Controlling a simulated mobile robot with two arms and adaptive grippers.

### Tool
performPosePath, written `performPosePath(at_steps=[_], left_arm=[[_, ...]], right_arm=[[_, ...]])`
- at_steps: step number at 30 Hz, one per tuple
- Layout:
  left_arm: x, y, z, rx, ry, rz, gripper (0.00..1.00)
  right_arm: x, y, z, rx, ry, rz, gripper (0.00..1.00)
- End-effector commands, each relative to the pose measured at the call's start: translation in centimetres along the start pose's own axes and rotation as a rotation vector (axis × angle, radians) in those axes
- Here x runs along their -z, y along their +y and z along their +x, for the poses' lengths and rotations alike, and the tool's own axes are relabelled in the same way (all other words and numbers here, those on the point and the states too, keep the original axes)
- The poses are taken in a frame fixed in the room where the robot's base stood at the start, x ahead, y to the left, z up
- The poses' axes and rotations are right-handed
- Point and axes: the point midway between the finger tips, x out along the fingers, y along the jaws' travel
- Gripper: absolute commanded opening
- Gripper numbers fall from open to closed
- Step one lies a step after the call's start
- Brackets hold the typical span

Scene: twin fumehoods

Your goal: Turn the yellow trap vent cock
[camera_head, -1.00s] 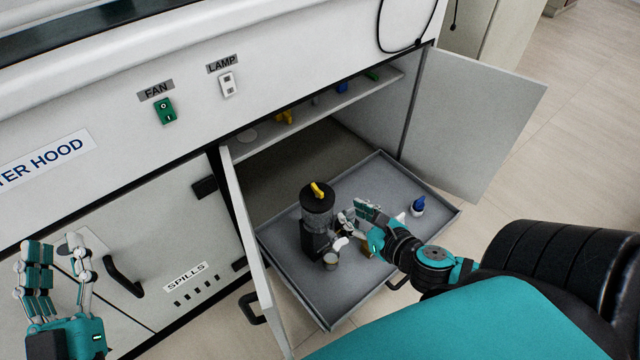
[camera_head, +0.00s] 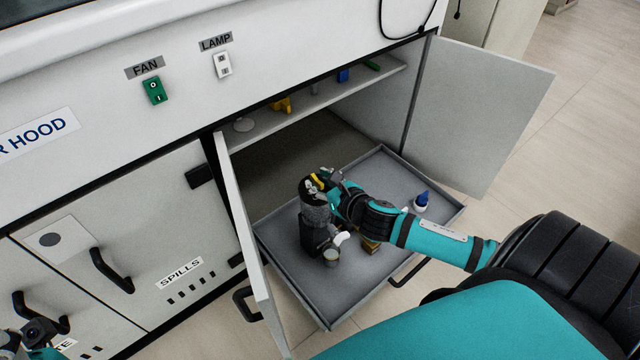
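The yellow trap vent cock (camera_head: 316,182) sits on the black lid of a dark trap (camera_head: 316,215), which stands upright in the pulled-out grey tray (camera_head: 290,286). My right gripper (camera_head: 327,179) is at the lid, its fingers at the cock and partly covering it. I cannot tell whether they are closed on it or only touch it. My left gripper (camera_head: 38,334) is at the lower left corner, partly cut off by the frame, far from the trap; its opening is unclear.
A blue-capped bottle (camera_head: 421,202), a small brass item (camera_head: 371,246) and a small cup (camera_head: 331,258) are in the tray. The open right door (camera_head: 480,115) and left door (camera_head: 248,230) flank it. Small coloured items, one yellow (camera_head: 282,105), sit on the shelf (camera_head: 325,98) above.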

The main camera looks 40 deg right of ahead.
Motion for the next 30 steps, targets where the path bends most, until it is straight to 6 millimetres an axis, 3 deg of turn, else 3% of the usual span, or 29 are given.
performPosePath(at_steps=[9, 17, 30], left_arm=[[0.17, 0.02, -0.04, 0.000, 0.009, -0.001, 0.33], [0.14, 0.03, -0.05, 0.000, 0.008, -0.001, 0.33], [0.24, 0.04, 0.54, 0.000, 0.007, -0.001, 0.33]], right_arm=[[-0.02, 0.05, 0.21, -0.001, 0.000, 0.000, 0.31], [-0.01, 0.06, 0.19, -0.001, 0.000, 0.000, 0.00], [-0.15, 0.26, 0.11, 0.023, 0.000, 0.015, 0.00]])
